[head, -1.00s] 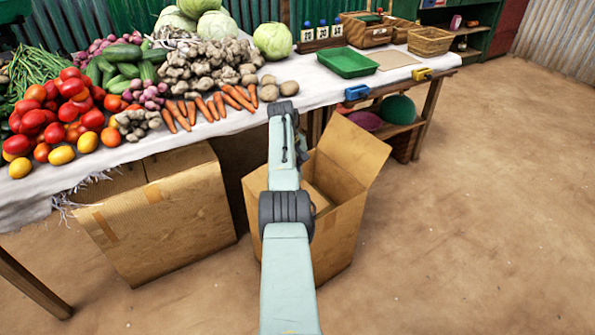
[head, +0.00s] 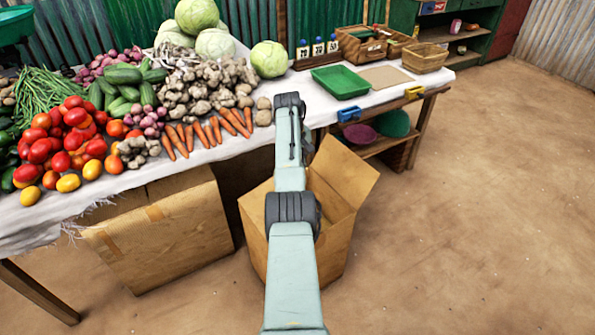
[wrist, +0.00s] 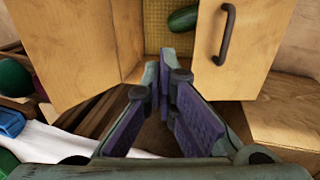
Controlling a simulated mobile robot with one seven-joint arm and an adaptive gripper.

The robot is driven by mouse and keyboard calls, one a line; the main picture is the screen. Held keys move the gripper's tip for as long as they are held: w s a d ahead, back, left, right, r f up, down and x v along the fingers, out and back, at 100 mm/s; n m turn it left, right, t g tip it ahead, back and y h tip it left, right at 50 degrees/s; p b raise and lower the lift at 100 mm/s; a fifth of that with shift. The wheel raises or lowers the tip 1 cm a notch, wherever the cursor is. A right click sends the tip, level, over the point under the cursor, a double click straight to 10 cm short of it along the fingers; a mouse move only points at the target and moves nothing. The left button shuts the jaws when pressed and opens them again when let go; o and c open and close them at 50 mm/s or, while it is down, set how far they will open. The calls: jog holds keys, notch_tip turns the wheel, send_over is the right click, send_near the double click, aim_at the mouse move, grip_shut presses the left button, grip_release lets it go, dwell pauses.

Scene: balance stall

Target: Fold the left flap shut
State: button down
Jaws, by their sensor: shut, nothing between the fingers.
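The open cardboard box (head: 335,250) stands on the floor in front of the table, partly hidden by my arm. Its right flap (head: 345,172) stands up and leans outward in the head view. In the wrist view, a tan panel with a dark handle (wrist: 227,35) is at the right, which looks like the left flap. Another tan flap (wrist: 70,45) is at the left. A green cucumber (wrist: 183,18) shows in the gap between them. My gripper (wrist: 165,68) is shut and empty, its tips at the gap beside the handled panel; contact cannot be told. The head view hides my gripper.
The table (head: 215,160) holds vegetables, a green tray (head: 340,82) and a basket (head: 425,57). Another cardboard box (head: 165,235) stands below it at the left. Floor at the right is clear.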

notch_tip(320, 180, down, 9)
jog(key=a+t+y+b, duration=0.1)
jog(key=t+y+b, duration=0.1)
jog(key=y+b, duration=0.15)
jog(key=s+t+y+b, duration=0.1)
jog(key=s+t, duration=0.1)
jog(key=s+t+y+b, duration=0.1)
jog(key=s+t+y, duration=0.1)
jog(key=s, duration=0.1)
jog(key=s+t+y+b, duration=0.2)
jog(key=shift+s+d, duration=0.25)
jog(key=shift+d, duration=0.15)
jog(key=s+r+t+y+b, duration=0.1)
jog(key=s+r+t+y, duration=0.15)
jog(key=s+r, duration=0.3)
jog(key=shift+h, duration=0.4)
jog(key=p+x, duration=0.2)
jog(key=x, duration=0.7)
jog(key=shift+f, duration=0.15)
notch_tip(320, 180, down, 4)
jog(key=shift+d+r+p, duration=0.15)
jog(key=shift+r+p, duration=0.05)
jog(key=shift+p, duration=0.35)
jog(key=shift+f, duration=0.35)
